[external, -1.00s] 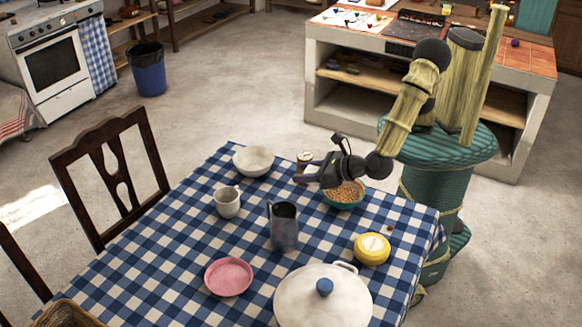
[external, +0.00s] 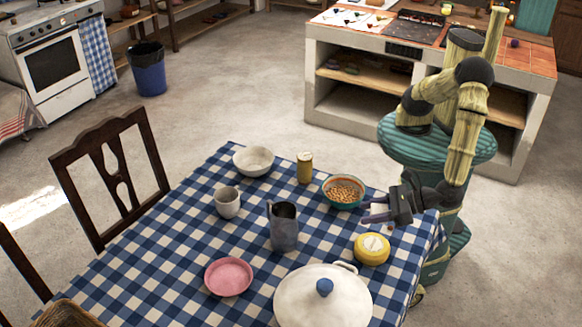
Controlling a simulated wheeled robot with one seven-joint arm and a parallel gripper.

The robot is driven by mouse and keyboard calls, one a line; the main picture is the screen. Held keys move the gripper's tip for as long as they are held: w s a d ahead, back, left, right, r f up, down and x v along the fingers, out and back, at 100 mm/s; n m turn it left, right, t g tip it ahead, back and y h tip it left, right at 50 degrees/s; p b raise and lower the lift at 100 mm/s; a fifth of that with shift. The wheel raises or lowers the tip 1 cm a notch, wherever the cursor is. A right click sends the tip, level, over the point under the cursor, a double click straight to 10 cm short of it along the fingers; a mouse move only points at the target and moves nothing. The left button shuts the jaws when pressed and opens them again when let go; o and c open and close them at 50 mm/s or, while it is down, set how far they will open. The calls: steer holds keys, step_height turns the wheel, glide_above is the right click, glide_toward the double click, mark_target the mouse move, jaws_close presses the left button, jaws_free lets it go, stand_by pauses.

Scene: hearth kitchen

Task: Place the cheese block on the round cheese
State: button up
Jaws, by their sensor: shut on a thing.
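The round cheese (external: 372,250) is a yellow wheel with a pale top, lying flat near the right edge of the checked table. My gripper (external: 370,211) is above the table, a little behind the round cheese in the picture and apart from it. Its fingers point left and are shut on a small pale thing, which I take to be the cheese block (external: 379,209). The fingers hide most of it, so its shape is hard to make out. No other cheese block shows on the table.
A bowl of chickpeas (external: 343,192) stands just left of my gripper, with a can (external: 304,168) beyond it. A metal pitcher (external: 284,230) and a large lidded white pot (external: 322,300) stand left and in front of the round cheese.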

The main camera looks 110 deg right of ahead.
steer(key=shift+f, duration=0.1)
glide_above(366, 244)
steer(key=shift+d+f, duration=0.1)
steer(key=shift+f, duration=3)
steer(key=shift+f, duration=1.85)
steer(key=shift+f, duration=0.1)
steer(key=o, duration=1)
